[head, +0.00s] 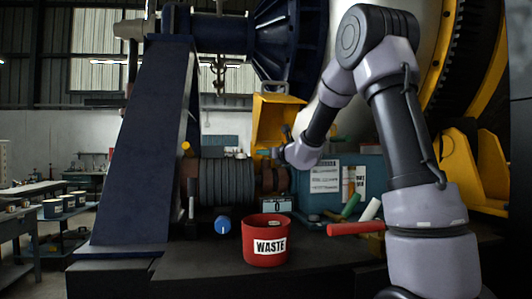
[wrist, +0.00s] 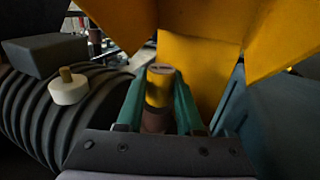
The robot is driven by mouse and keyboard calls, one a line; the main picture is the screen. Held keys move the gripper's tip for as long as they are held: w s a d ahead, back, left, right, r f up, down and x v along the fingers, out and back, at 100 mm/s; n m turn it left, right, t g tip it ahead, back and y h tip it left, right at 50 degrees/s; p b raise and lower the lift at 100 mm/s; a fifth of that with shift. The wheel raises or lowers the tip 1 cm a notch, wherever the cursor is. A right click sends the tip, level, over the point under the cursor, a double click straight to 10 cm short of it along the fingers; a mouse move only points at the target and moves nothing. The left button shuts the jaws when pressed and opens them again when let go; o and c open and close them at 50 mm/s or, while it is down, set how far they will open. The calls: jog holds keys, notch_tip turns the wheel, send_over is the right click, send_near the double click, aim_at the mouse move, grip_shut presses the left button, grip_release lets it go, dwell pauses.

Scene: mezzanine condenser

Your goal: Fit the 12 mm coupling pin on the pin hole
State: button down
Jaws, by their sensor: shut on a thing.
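My gripper (head: 273,153) is in front of the yellow guard, above the brown coupling (head: 272,180). In the wrist view its two green fingers (wrist: 160,100) are closed on the sides of a yellow cylinder with a brownish end face, which I take to be the coupling pin (wrist: 159,88). A reddish-brown round part (wrist: 155,121) shows between the fingers below the pin; I cannot tell whether the two touch. The pin hole cannot be made out in either view.
A yellow guard (head: 276,118) stands open close behind my gripper. A ribbed dark motor (head: 226,182) lies to the left. A red waste bin (head: 266,241), a blue knob (head: 222,224), a small display (head: 277,204) and coloured handles (head: 350,205) are on the bench in front.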

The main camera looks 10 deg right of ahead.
jog(key=shift+f, duration=0.45)
jog(key=shift+c, duration=2.3)
grip_release()
